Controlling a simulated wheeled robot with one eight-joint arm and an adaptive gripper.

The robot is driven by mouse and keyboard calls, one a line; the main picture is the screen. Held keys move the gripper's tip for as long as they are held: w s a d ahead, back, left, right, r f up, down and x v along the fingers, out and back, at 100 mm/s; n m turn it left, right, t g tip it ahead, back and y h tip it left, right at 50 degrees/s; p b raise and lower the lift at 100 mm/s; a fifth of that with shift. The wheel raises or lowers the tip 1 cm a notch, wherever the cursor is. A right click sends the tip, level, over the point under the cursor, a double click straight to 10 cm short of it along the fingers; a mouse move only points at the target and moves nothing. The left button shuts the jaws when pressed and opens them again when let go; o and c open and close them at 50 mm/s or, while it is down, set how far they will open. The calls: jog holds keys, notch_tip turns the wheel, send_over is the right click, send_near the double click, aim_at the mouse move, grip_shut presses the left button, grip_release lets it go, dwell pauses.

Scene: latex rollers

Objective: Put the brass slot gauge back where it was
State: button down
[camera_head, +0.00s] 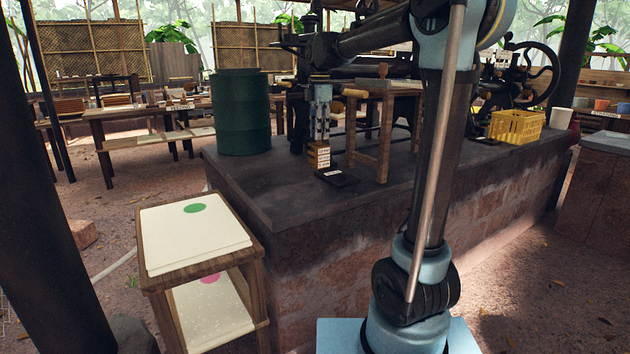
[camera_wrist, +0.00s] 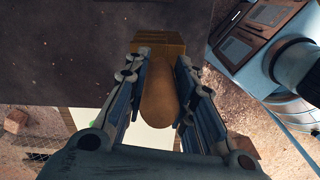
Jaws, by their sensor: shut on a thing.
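The brass slot gauge (camera_head: 318,156) is a small stepped, yellow-brown block with pale marks, hanging upright below my gripper (camera_head: 320,132) in the head view. My gripper is shut on it. In the wrist view my gripper (camera_wrist: 160,95) has its fingers on both sides of the gauge's rounded handle (camera_wrist: 159,95), with its brass block (camera_wrist: 160,42) beyond them. A small dark plate (camera_head: 340,180) with a pale label lies on the dark counter (camera_head: 270,190), just right of and below the gauge. I cannot tell whether the gauge touches the counter.
A green drum (camera_head: 240,112) stands to the left on the counter. A wooden stand (camera_head: 383,130) is close on the right, with dark machinery behind. A yellow crate (camera_head: 516,127) is farther right. A side table (camera_head: 195,235) with green and pink discs stands left of the counter.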

aim_at(317, 144)
jog(key=f, duration=0.5)
jog(key=shift+a+f, duration=0.35)
jog(key=shift+f, duration=1.85)
jog(key=c, duration=1.3)
grip_release()
jog(key=shift+c, duration=0.2)
